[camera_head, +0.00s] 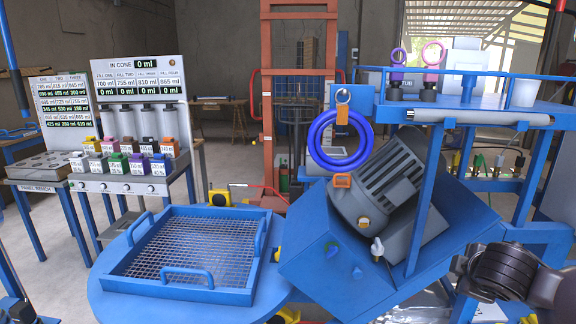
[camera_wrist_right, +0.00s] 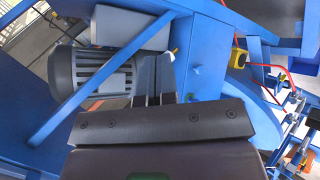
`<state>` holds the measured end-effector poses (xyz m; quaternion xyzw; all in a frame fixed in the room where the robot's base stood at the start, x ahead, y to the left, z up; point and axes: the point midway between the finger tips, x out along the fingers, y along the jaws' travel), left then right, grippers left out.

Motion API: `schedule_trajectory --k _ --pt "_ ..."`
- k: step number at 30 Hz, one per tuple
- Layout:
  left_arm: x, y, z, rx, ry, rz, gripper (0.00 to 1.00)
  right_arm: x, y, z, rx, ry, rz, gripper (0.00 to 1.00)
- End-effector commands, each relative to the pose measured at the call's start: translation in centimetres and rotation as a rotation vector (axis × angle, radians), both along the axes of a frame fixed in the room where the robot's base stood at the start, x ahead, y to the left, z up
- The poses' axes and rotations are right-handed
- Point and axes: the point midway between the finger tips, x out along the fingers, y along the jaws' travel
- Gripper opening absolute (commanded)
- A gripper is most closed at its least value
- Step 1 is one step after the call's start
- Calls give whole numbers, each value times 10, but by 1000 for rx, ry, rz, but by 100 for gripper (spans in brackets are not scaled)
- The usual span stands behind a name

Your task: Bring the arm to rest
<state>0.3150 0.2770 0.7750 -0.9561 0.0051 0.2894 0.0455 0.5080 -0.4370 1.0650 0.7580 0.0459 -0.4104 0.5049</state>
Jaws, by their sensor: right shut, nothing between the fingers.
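My right arm (camera_head: 505,272) shows at the lower right of the head view, as dark rounded links beside the blue mixer stand. My right gripper (camera_wrist_right: 154,75) shows in the right wrist view with its two dark fingers together and nothing held between them. Beyond the fingers in that view are a grey finned motor (camera_wrist_right: 100,72) and blue frame parts. I cannot tell from this view how far the fingers are from them. The fingers of the right gripper are not clear in the head view. My left gripper does not show in either view.
A blue mesh tray (camera_head: 243,292) rests on a round blue table (camera_head: 108,306). The mixer's grey motor (camera_head: 385,185) and blue ring (camera_head: 316,135) stand right of it. A blue shelf (camera_head: 400,108) holds a white cup (camera_head: 524,93). A dispensing panel (camera_head: 135,180) stands left.

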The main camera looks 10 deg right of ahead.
Motion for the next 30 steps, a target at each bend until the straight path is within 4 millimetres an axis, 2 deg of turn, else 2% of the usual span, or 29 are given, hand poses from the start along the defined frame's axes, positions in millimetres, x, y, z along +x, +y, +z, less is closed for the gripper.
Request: schedule_trajectory --k 1,3,9,12,21,24,30 --pt "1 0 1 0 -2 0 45 -12 11 -22 46 21 -10 0" --pt "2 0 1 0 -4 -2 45 -27 24 -45 100 41 -30 0" --pt "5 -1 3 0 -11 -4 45 -76 61 -102 255 94 -111 0" --pt "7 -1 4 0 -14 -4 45 -102 78 -124 331 118 -166 0" --pt "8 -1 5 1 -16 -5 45 -180 125 -166 540 178 -386 0" --pt "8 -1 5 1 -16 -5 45 -202 135 -173 592 192 -464 0" --pt "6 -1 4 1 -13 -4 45 -234 150 -180 664 211 -590 0"
